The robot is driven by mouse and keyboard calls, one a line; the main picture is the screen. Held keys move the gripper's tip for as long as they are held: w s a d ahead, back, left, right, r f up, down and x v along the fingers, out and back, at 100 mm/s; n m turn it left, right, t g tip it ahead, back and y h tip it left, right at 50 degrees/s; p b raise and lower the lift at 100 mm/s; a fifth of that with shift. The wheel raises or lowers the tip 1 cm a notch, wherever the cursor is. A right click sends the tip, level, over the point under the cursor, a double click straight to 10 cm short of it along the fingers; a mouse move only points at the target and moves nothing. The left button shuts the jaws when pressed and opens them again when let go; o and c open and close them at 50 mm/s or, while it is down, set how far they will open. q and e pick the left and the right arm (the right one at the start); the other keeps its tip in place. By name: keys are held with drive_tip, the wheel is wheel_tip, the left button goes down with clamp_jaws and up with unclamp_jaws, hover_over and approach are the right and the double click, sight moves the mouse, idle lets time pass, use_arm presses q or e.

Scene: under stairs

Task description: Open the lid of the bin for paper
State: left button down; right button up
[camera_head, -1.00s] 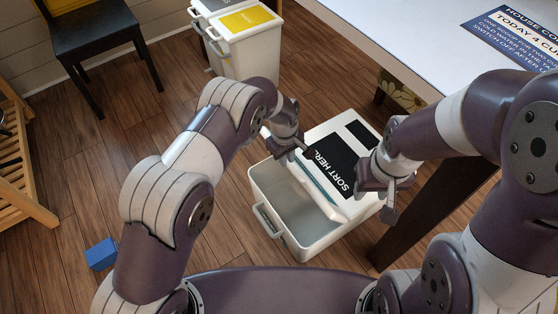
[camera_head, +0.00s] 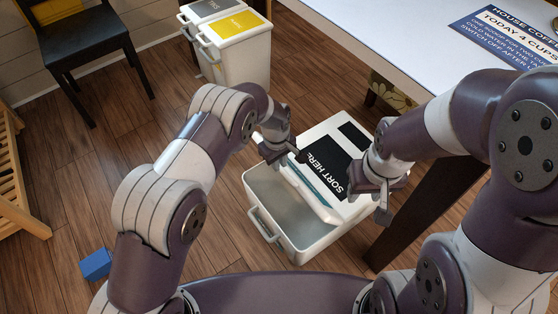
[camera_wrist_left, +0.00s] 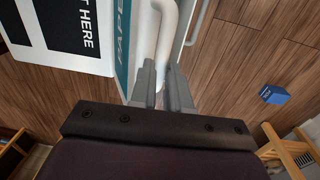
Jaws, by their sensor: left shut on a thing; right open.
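The white bin (camera_head: 292,243) stands on the floor in front of me. Its rear top carries a black "SORT HERE" label (camera_head: 330,165). The lid (camera_head: 318,203), with a teal label strip, is raised at the opening's rear edge, and the hollow inside (camera_head: 275,195) shows. My left gripper (camera_head: 297,156) is at the lid's far left end. In the left wrist view its fingers (camera_wrist_left: 163,88) are shut on the white lid handle (camera_wrist_left: 166,35), beside the teal label (camera_wrist_left: 125,35), partly readable as "PAPER". My right gripper (camera_head: 381,200) is open and empty, by the bin's right side.
A bin with yellow and grey lids (camera_head: 238,60) stands at the back. A white table (camera_head: 400,40) is at upper right, its dark leg (camera_head: 425,215) right of the bin. A black chair (camera_head: 85,45), a wooden rack (camera_head: 15,190) and a blue box (camera_head: 96,264) are left. Floor between is clear.

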use_arm(q)
drive_tip(key=shift+w+r, duration=0.1)
drive_tip(key=c, duration=1.1)
unclamp_jaws()
wheel_tip(320, 180, up, 13)
drive_tip(key=p, duration=0.3)
drive_tip(key=shift+s+a, duration=0.3)
drive_tip(key=shift+a, duration=0.1)
drive_tip(key=shift+f, duration=0.2)
